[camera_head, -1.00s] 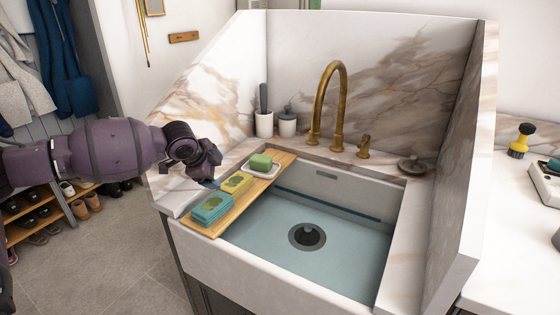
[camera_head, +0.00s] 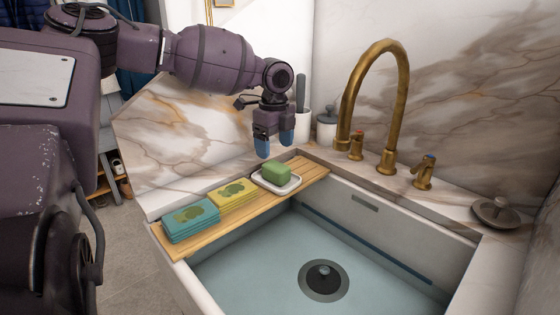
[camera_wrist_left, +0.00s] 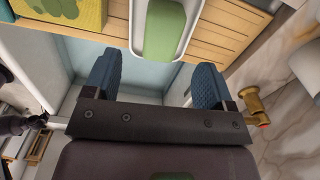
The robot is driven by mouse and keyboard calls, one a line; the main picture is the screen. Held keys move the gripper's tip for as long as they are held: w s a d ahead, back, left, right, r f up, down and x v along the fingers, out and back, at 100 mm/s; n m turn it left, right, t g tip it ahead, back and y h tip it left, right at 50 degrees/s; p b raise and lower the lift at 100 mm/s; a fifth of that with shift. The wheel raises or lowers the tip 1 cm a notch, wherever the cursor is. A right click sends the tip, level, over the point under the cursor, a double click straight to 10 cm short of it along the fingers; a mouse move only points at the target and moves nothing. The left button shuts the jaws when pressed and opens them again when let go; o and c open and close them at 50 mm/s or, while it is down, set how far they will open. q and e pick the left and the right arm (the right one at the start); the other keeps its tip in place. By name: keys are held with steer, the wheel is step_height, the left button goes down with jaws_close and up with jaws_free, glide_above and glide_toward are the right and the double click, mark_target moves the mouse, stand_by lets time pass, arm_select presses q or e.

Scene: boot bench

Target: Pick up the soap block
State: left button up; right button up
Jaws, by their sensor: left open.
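The green soap block (camera_head: 276,174) lies on a small white dish (camera_head: 290,186) at the far end of a wooden board across the sink. My left gripper (camera_head: 274,147) is open and empty, with its blue fingers pointing down just above and behind the soap, apart from it. In the left wrist view the soap (camera_wrist_left: 164,28) on its dish (camera_wrist_left: 137,40) shows beyond the gap between the open fingers (camera_wrist_left: 148,82). My right gripper is not in view.
The wooden board (camera_head: 250,208) also holds yellow cloths (camera_head: 232,194) and teal cloths (camera_head: 190,220). A brass faucet (camera_head: 398,95) rises right of my left gripper. A white pot with a brush (camera_head: 302,122) and a lidded pot (camera_head: 327,129) stand behind it. The sink basin (camera_head: 250,262) is open and clear.

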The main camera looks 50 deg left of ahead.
mark_target(276, 165)
arm_select(q)
steer(key=shift+w+f+b, duration=0.15)
steer(key=shift+f+b, duration=0.7)
steer(key=shift+f, duration=2.55)
steer(key=c, duration=1.1)
steer(key=shift+r, duration=0.15)
